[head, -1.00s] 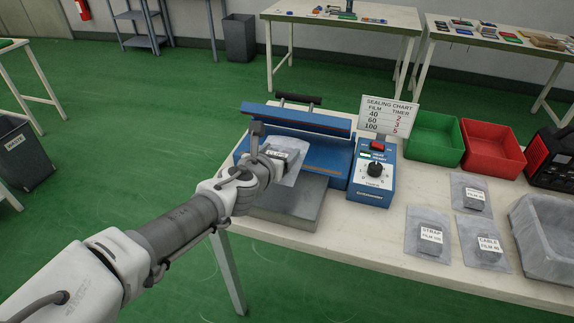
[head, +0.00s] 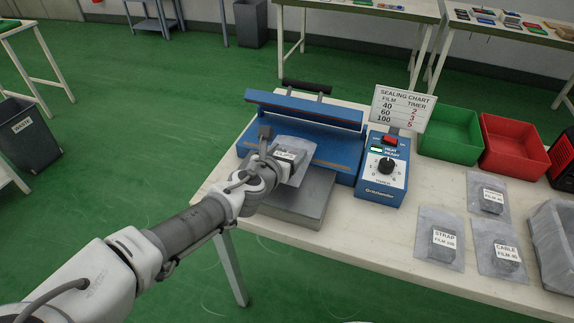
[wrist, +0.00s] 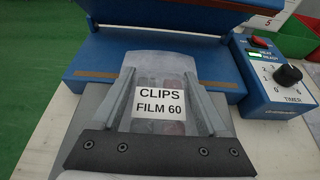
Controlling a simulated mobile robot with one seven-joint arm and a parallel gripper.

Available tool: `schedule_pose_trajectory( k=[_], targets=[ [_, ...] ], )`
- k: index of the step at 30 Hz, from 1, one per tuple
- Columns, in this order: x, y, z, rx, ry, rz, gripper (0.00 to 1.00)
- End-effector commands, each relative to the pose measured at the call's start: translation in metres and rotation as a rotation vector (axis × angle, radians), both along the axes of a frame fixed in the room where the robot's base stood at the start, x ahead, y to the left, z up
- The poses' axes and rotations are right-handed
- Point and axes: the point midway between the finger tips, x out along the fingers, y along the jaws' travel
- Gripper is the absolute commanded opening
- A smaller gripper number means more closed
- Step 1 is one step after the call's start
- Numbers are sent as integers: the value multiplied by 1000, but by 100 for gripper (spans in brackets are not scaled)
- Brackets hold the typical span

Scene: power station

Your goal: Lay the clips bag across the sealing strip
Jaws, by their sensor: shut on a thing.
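The clips bag (head: 295,172) is a clear grey pouch with a white label reading CLIPS FILM 60 (wrist: 160,100). My gripper (head: 273,157) is shut on it; in the wrist view its two fingers (wrist: 161,76) flank the label. The blue heat sealer (head: 245,142) has its upper jaw raised. The brown sealing strip (head: 335,163) runs along its base. In the wrist view the bag's far end overlaps the strip (wrist: 222,85), hiding its middle. Whether the bag touches it I cannot tell.
A grey platform (head: 315,205) stands before the sealer. The control box (head: 383,185) and sealing chart (head: 402,107) are to the right. Green (head: 448,145) and red (head: 513,160) bins, other labelled bags (head: 435,262) and a grey tray (head: 548,262) lie farther right.

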Motion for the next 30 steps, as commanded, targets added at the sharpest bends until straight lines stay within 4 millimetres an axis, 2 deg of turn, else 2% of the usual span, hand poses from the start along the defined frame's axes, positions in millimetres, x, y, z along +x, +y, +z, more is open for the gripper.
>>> schedule_pose_trajectory(
  k=[6,18,19,22,30],
  targets=[
    [0,0,-32,-1,0,0,21],
    [0,0,-37,-2,1,1,21],
    [0,0,-37,-2,1,1,80],
    [0,0,-36,-1,0,0,98],
    [0,0,-36,0,0,1,100]
  ],
)
